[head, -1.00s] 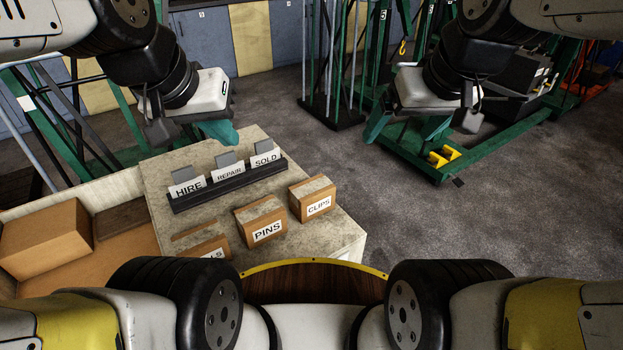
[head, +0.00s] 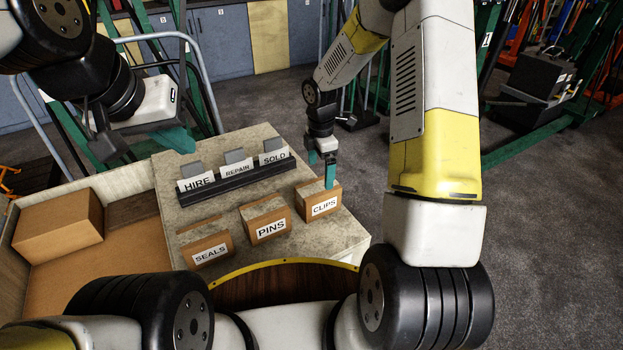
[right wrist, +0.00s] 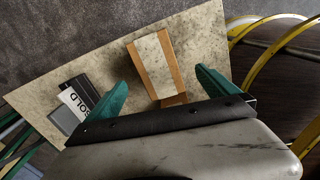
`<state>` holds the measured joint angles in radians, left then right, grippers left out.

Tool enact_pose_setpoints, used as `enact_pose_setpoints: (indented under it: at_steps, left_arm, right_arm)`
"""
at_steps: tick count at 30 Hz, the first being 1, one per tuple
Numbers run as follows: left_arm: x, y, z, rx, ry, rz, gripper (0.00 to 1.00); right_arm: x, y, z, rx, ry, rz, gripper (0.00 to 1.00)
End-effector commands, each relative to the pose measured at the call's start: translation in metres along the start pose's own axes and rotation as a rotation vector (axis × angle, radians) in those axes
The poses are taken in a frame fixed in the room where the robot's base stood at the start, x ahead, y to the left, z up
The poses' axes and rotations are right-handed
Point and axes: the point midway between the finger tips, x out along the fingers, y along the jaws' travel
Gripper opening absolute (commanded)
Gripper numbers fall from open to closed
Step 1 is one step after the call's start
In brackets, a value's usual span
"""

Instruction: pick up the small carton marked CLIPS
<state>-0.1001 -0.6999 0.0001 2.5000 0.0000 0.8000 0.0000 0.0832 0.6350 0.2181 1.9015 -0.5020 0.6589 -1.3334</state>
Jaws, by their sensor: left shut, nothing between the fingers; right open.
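The small carton marked CLIPS (head: 318,203) is brown with a pale top and a white label. It stands at the right end of a row of cartons on the worktop. My right gripper (head: 322,170) is above it, with green fingers pointing down near its top. In the right wrist view the carton (right wrist: 156,66) shows beyond and between the two open fingers (right wrist: 165,92), and nothing is held. From these views I cannot tell whether a finger touches it. My left gripper (head: 150,143) is shut and empty, left of the worktop and above it.
The PINS carton (head: 266,221) and SEALS carton (head: 206,246) stand left of CLIPS. A black rack (head: 236,181) with HIRE, REPAIR and SOLD cards is behind them. A large brown box (head: 58,228) sits in a tray at left. Grey floor lies right of the worktop.

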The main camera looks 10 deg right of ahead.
Motion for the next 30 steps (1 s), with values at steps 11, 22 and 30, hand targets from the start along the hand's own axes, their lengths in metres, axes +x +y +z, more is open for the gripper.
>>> enact_pose_setpoints:
  at_steps: [11, 22, 30]
  left_arm:
    - [0.0, 0.0, 0.0, 0.0, 0.0, 0.0, 0.0]
    - [0.0, 0.0, 0.0, 0.0, 0.0, 0.0, 0.0]
    - [0.0, 0.0, 0.0, 0.0, 0.0, 0.0, 0.0]
  right_arm:
    - [0.056, 0.005, -0.006, -0.135, 0.02, -0.032, 0.98]
    - [0.106, 0.005, -0.005, -0.131, 0.019, -0.032, 0.98]
    - [0.116, 0.005, -0.004, -0.131, 0.018, -0.029, 0.98]
